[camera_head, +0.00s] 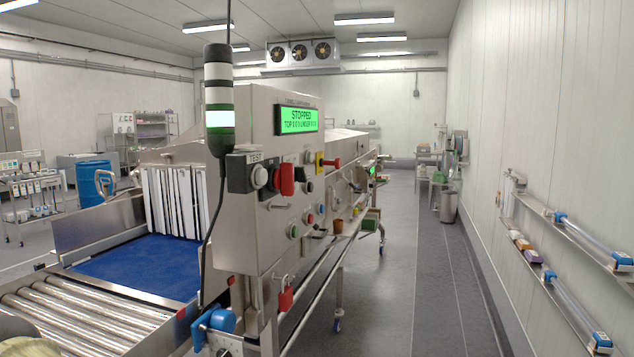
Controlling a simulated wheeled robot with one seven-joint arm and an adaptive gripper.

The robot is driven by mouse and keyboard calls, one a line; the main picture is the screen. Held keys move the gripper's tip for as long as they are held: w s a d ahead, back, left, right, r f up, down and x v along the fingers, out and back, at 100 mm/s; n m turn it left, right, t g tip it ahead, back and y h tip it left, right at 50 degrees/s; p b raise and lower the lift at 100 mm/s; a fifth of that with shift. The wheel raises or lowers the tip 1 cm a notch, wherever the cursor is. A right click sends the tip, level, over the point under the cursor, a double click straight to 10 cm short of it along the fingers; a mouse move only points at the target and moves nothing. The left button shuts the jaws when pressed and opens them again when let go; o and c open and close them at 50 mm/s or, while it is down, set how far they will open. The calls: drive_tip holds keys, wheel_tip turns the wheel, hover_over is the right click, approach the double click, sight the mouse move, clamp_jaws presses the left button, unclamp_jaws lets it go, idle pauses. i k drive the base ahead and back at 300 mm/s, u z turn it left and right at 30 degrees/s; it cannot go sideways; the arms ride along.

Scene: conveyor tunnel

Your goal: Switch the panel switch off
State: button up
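The control panel (262,215) is on the near end of the steel conveyor machine. A lit green display (297,119) at its top reads "STOPPED". Below it are a pale round knob (260,177) on a dark box, a large red control (286,180), and a red handle on a yellow plate (327,163). Smaller green (293,231) and red buttons sit lower down. I cannot tell which of these is the panel switch, or its position.
A stack light (219,100) with a green band stands beside the panel. The roller conveyor (75,310) and blue belt (140,265) lie at left. A red padlock-like item (286,298) hangs below the panel. The floor aisle (420,260) at right is clear, bounded by wall shelves (570,240).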

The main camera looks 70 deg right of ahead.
sight(284, 176)
drive_tip(key=k, duration=0.1)
drive_tip(key=z, duration=3.35)
drive_tip(key=k, duration=0.95)
drive_tip(key=u, duration=1)
drive_tip(key=i, duration=1)
drive_tip(key=u, duration=0.05)
drive_tip(key=k, duration=0.25)
drive_tip(key=z, duration=0.1)
